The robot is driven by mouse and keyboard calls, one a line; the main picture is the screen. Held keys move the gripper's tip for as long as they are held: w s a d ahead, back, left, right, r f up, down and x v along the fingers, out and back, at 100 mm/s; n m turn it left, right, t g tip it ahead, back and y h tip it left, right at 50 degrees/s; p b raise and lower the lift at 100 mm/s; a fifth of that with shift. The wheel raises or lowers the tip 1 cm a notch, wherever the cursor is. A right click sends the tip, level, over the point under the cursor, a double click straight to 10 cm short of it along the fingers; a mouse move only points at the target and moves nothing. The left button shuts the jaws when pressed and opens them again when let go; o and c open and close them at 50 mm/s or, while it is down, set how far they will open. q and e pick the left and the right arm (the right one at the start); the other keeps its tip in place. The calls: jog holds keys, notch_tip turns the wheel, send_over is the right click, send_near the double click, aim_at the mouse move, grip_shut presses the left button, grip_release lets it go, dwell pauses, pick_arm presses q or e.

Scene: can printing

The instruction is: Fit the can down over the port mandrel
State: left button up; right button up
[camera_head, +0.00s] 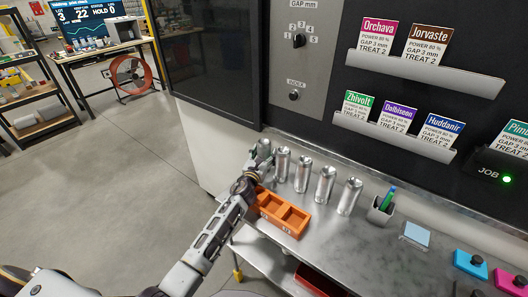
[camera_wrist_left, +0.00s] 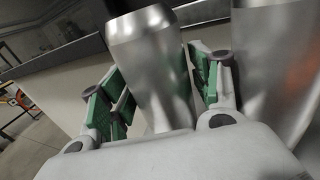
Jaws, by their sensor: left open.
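Several plain silver cans stand upright in a row on the metal counter. In the left wrist view, this can (camera_wrist_left: 150,55) stands between the open green-padded fingers of my left gripper (camera_wrist_left: 160,88), with a gap showing at the left finger. The neighbouring can (camera_wrist_left: 285,65) is just right of the right finger. I cannot make out the port mandrel in either view. My right gripper is not in view.
An orange tray (camera_head: 272,222) with compartments sits in front of the cans, close by my left forearm. A pen cup (camera_head: 380,211), a pale blue pad (camera_head: 416,235) and blue (camera_head: 470,262) and pink button boxes lie to the right. Label cards stand on wall ledges (camera_head: 425,75) behind.

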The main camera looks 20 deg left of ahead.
aim_at(264, 142)
pick_arm(q)
jog(key=shift+c, duration=0.4)
jog(key=c, duration=0.4)
jog(key=shift+r, duration=0.2)
jog(key=shift+r+p, duration=1.15)
jog(key=shift+r, duration=1.95)
jog(key=shift+r+p, duration=0.3)
jog(key=shift+r, duration=1.45)
